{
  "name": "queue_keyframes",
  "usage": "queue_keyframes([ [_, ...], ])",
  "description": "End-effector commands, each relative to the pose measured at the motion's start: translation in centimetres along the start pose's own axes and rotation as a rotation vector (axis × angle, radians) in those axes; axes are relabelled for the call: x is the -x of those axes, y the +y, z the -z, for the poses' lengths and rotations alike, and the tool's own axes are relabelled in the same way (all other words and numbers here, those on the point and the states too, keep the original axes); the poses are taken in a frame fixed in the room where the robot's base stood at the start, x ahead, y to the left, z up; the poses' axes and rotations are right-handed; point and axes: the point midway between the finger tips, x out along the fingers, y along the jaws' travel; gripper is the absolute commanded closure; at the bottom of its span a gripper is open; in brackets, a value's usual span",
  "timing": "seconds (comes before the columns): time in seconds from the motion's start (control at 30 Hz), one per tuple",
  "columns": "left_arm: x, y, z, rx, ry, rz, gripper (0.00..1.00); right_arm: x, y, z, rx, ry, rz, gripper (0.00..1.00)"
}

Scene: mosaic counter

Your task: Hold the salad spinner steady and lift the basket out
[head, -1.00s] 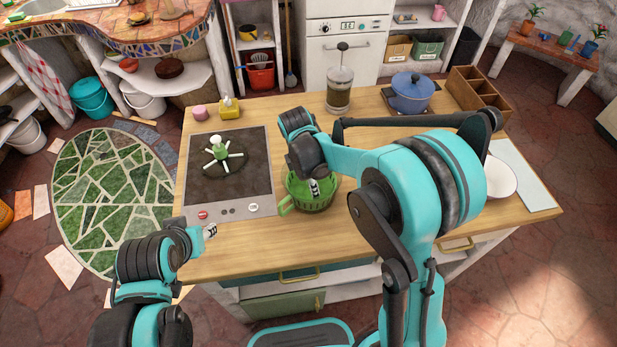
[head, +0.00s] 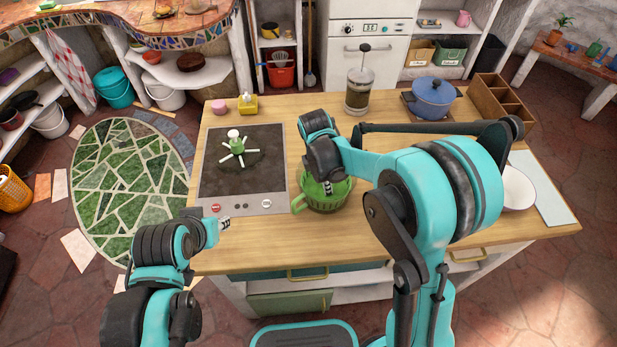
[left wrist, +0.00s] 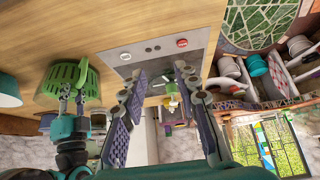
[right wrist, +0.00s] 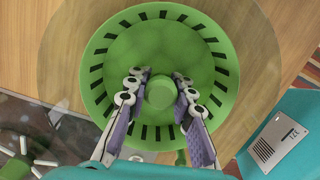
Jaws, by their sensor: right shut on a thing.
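The green slotted basket (head: 322,203) of the salad spinner stands upright on the counter, right of the cooktop, its handle pointing left. It also shows in the left wrist view (left wrist: 62,82). My right gripper (head: 327,187) reaches down inside it. In the right wrist view its fingers (right wrist: 160,92) are shut on the round green knob (right wrist: 160,92) at the middle of the basket (right wrist: 118,50). A faint clear rim circles the basket there. My left gripper (head: 225,223) is open and empty by the cooktop's front-left edge, apart from the spinner.
A green hub with white spokes (head: 237,149) lies on the cooktop (head: 215,180). A french press (head: 359,92), blue pot (head: 432,97), wooden divided box (head: 500,98) and white bowl (head: 517,188) stand behind and right. The counter's front strip (head: 260,250) is clear.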

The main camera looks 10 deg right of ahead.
Motion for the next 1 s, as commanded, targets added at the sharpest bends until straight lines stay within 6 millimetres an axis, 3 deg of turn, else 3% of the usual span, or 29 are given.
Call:
queue_keyframes([
  [0.37, -4.9, 5.8, 4.7, -0.167, 0.016, -0.292, 0.69, 0.0, 0.0, 0.0, 0.0, 0.0, 0.0, 1.0],
  [0.7, -9.9, 11.1, 9.1, -0.352, 0.191, -0.593, 0.69, 0.0, 0.0, 0.0, 0.0, 0.0, 0.0, 1.0],
  [1.0, -12.6, 13.3, 11.2, -0.468, 0.4, -0.752, 0.69, 0.0, 0.0, 0.0, 0.0, 0.0, 0.0, 1.0],
])
